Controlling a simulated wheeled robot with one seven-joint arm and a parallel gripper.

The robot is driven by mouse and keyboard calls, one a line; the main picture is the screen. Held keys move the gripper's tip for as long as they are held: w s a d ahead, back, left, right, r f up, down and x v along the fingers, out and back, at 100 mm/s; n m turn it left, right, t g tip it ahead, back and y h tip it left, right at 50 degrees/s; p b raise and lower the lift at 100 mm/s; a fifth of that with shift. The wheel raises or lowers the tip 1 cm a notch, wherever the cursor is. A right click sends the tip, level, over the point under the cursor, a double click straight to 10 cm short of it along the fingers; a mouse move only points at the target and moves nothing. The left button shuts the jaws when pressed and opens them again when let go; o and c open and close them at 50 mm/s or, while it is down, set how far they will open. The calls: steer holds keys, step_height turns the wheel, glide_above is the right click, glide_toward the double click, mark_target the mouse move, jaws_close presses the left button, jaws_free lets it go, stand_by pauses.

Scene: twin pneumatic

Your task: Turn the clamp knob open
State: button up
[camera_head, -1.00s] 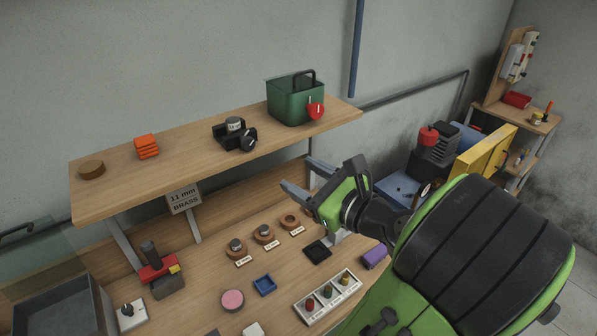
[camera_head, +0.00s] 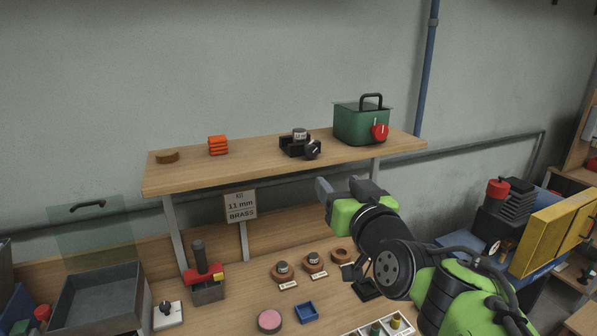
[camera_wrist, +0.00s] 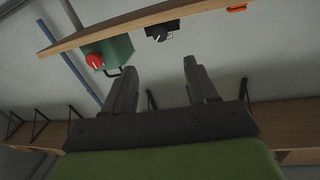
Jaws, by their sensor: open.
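The clamp (camera_head: 291,149) is a small black block on the raised wooden shelf, with a grey, white-labelled cylinder (camera_head: 300,134) standing in it. Its round black knob (camera_head: 313,149) faces the front. In the wrist view the clamp (camera_wrist: 155,33) shows above the gap between my fingers, with the scene upside down. My gripper (camera_head: 325,188) is in front of the shelf and below the knob in the head view, apart from it. The wrist view shows my gripper (camera_wrist: 160,72) with two fingers spread and nothing between them.
A green box (camera_head: 352,124) with a red knob-like part (camera_head: 380,132) stands right of the clamp. Orange blocks (camera_head: 218,145) and a brown disc (camera_head: 167,156) lie to the left. The shelf's front edge (camera_head: 260,176) lies near my gripper. The bench below holds several small items.

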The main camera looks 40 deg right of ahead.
steer(key=p, duration=0.2)
glide_toward(312, 152)
steer(key=shift+n, duration=0.3)
steer(key=x, duration=0.9)
steer(key=shift+s, duration=0.1)
steer(key=c, duration=1)
steer(key=b, duration=0.1)
steer(key=n+b, duration=0.1)
steer(key=b, duration=0.1)
steer(key=shift+f+n+b, duration=0.25)
steer(key=shift+n+b, duration=0.05)
steer(key=shift+c, duration=0.2)
steer(key=shift+r+n+t+b, duration=0.15)
steer(key=shift+n+t+b, duration=0.15)
steer(key=shift+n+b, duration=0.6)
